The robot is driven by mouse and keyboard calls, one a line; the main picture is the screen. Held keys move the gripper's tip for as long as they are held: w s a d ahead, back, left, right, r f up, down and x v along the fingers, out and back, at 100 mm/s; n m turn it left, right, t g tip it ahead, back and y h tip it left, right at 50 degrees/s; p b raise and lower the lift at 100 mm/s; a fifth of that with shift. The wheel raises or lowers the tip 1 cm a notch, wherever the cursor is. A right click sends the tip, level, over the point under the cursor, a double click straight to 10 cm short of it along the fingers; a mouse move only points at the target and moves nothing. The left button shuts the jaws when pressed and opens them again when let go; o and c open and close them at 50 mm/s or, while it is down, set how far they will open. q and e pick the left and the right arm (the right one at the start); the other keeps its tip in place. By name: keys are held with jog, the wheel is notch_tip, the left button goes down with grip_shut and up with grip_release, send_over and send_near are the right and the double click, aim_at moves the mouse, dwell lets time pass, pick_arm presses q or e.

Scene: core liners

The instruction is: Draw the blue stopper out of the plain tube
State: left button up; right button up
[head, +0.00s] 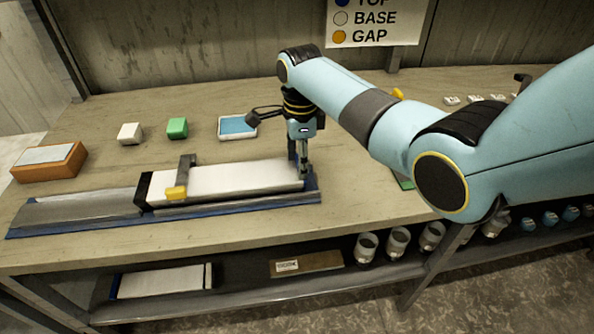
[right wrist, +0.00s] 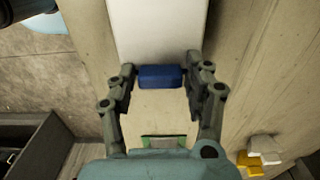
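The plain tube (head: 225,180) is white and lies lengthwise on a blue-edged rack (head: 270,204), with a black band (head: 144,190) toward its left end. In the right wrist view the tube (right wrist: 158,30) comes in from the top, and the blue stopper (right wrist: 160,77) sits at its near end. My right gripper (head: 304,172) points down at the tube's right end. In the wrist view its fingers (right wrist: 160,80) straddle the stopper, with what look like narrow gaps on both sides. In the head view the gripper hides most of the stopper. My left gripper is out of view.
Behind lie a white block (head: 130,132), a green block (head: 177,127) and a blue-topped tray (head: 238,126). An orange box (head: 48,162) is at left. Several jars (head: 398,240) stand on the lower shelf.

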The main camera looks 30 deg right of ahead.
grip_shut()
jog(key=shift+s+f, duration=0.1)
jog(key=shift+s+d, duration=0.1)
jog(key=shift+d, duration=0.2)
jog(key=shift+s+d+p, duration=0.2)
jog(key=shift+d+p, duration=0.15)
jog(key=shift+s+d+p, duration=0.3)
jog(key=shift+d+p, duration=0.2)
jog(key=shift+d, duration=0.35)
jog(key=shift+s+d+p, duration=0.3)
jog(key=shift+d+p, duration=0.15)
jog(key=shift+d, duration=0.35)
dwell(0.6)
notch_tip(320, 180, up, 6)
jog(key=p, duration=0.4)
dwell(0.7)
